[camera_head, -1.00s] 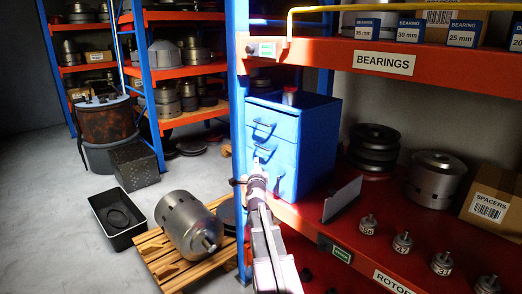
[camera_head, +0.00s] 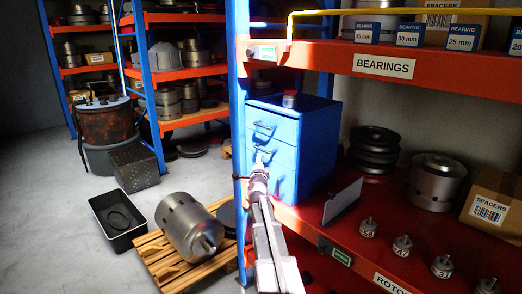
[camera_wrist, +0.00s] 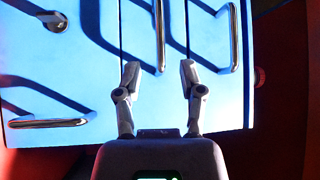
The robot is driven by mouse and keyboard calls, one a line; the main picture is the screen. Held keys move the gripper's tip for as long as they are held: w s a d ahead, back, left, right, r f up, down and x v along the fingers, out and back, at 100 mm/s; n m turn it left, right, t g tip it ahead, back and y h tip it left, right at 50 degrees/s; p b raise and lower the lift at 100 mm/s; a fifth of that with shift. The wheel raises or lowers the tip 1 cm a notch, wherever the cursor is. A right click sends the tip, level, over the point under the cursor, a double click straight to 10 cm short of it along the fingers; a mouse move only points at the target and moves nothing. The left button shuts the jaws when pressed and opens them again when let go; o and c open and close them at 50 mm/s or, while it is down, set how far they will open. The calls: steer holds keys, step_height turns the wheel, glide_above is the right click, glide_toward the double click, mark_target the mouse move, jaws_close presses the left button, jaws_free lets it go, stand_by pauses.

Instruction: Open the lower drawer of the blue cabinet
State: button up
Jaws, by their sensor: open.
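The blue cabinet (camera_head: 318,150) stands on the lower red shelf behind the blue post. Its front has an upper drawer with a handle (camera_head: 264,127) and a lower drawer (camera_head: 284,158) under it, both shut. In the wrist view the front appears turned sideways. The lower drawer's handle (camera_wrist: 160,35) is a chrome bar in the middle, and the upper drawer's handle (camera_wrist: 235,38) is at the right. My gripper (camera_wrist: 160,77) is open and empty, its fingertips to either side of the lower handle's near end. Contact and the depth gap cannot be told. It also shows in the head view (camera_head: 260,165).
A panel with a lock (camera_wrist: 52,20) and another handle (camera_wrist: 48,123) lies at the left in the wrist view. A small jar (camera_head: 290,98) stands on the cabinet. A grey plate (camera_head: 342,201) stands right of it. A pallet (camera_head: 168,262) with a rotor lies on the floor at left.

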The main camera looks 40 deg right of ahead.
mark_target(261, 149)
steer(key=p+x, duration=0.1)
steer(key=x, duration=0.8)
steer(key=shift+w+d, duration=0.15)
steer(key=shift+d, duration=0.05)
jaws_close()
